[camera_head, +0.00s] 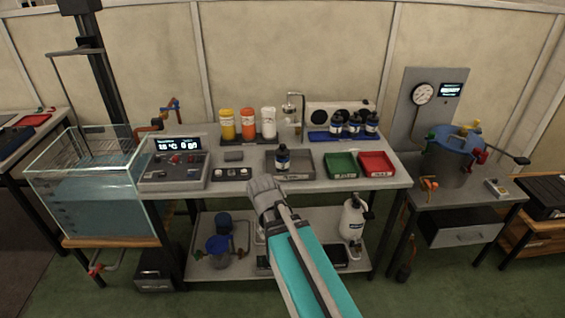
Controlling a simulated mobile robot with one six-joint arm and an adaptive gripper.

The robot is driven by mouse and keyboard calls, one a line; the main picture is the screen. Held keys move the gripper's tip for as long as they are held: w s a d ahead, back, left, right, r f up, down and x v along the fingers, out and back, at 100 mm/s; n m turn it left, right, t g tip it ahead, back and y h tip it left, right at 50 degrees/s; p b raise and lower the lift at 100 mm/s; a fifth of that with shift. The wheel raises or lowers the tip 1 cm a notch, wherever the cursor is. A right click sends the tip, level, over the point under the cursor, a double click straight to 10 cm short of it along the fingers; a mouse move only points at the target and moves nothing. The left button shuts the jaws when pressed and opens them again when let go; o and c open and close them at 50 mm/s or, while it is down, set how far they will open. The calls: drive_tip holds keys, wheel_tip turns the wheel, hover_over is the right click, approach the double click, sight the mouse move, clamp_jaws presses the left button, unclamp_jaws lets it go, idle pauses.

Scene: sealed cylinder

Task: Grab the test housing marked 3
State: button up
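No mark 3 can be read on anything in view, so I cannot tell which thing is the test housing marked 3. Dark bottle-like cylinders with pale labels (354,125) stand in a row on a blue tray at the back right of the bench. A similar dark cylinder (282,159) stands upright in the grey tray (303,173) at the bench's middle. My arm, with a teal link, reaches up from the bottom and ends in a grey joint before the bench's front edge. No gripper fingers show.
The bench (385,183) also holds yellow, orange and white jars (248,124), a tap (293,108), a green tray (341,166), a red tray (377,165) and a control box (175,170). A water tank (92,195) stands left, a blue-lidded vessel (452,160) right.

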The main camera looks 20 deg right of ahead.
drive_tip(key=shift+o, duration=0.5)
drive_tip(key=w+d+n+t+h+b, duration=0.1)
drive_tip(key=w+d+n+h, duration=0.1)
drive_tip(key=w+n, duration=0.3)
drive_tip(key=w+d, duration=0.1)
drive_tip(key=w, duration=0.1)
drive_tip(key=shift+w+d+f+t+h, duration=0.2)
drive_tip(key=shift+w+t+h, duration=0.1)
drive_tip(key=shift+h, duration=0.1)
drive_tip(key=n+t+h+b, duration=0.5)
drive_tip(key=n+t+h, duration=0.1)
drive_tip(key=n, duration=1.2)
approach(278, 157)
drive_tip(key=shift+s+a, duration=0.15)
drive_tip(key=shift+a, duration=0.05)
drive_tip(key=b+x, duration=0.2)
drive_tip(key=x, duration=0.5)
drive_tip(key=shift+d+b, duration=0.15)
drive_tip(key=shift+b, duration=0.2)
drive_tip(key=shift+w+d+f, duration=0.2)
drive_tip(key=shift+w+d, duration=0.25)
drive_tip(key=shift+d, duration=0.05)
